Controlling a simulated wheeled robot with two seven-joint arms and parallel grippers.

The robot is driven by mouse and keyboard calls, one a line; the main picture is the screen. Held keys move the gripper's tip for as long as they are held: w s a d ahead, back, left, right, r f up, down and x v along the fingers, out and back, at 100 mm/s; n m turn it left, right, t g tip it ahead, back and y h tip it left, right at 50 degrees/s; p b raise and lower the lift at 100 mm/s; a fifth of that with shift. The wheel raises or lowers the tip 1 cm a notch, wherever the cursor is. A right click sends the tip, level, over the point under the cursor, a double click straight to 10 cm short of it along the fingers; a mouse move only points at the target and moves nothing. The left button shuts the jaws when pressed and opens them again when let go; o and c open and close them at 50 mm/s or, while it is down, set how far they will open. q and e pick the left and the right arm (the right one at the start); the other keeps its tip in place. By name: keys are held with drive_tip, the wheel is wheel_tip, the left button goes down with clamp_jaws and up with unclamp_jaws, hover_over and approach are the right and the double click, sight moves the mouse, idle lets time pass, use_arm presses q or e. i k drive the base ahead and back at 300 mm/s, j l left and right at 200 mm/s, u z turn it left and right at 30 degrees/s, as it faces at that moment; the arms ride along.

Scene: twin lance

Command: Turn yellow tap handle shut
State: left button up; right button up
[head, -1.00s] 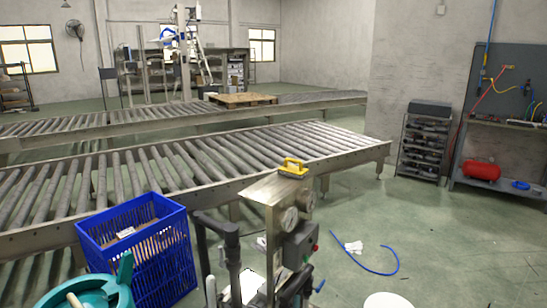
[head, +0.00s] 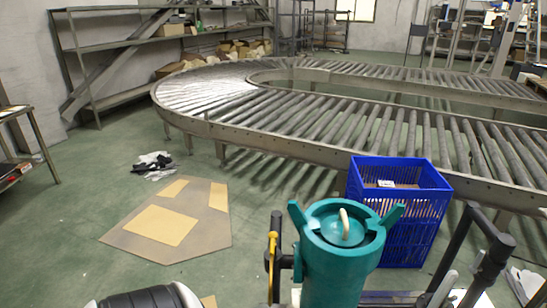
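A narrow yellow handle (head: 271,252) stands upright on the left side of a teal cylinder (head: 336,262), against a dark upright fitting (head: 277,228). It looks like the tap handle, but its lower end and the pipe it sits on are hard to make out. The teal cylinder has a round lid with a pale curved grip and pointed lugs at its rim. Neither of my grippers shows. A black and white rounded part at the bottom left is probably my own arm.
A blue crate (head: 402,205) stands behind the cylinder at the right. A black bent tube frame (head: 487,232) is at the lower right. A roller conveyor (head: 260,130) curves behind. A flat brown sheet (head: 185,222) lies on the floor at the left, with open floor around it.

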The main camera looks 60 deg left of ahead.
sight(272, 235)
drive_tip(key=l+u, duration=0.1)
drive_tip(key=u, duration=0.3)
drive_tip(key=k+u, duration=0.1)
drive_tip(key=u, duration=0.35)
drive_tip(key=l+u, duration=0.1)
drive_tip(key=u, duration=0.3)
drive_tip(key=k+u, duration=0.15)
drive_tip(key=u, duration=0.3)
drive_tip(key=i, duration=0.35)
drive_tip(key=k+j+u, duration=0.2)
drive_tip(key=j, duration=0.2)
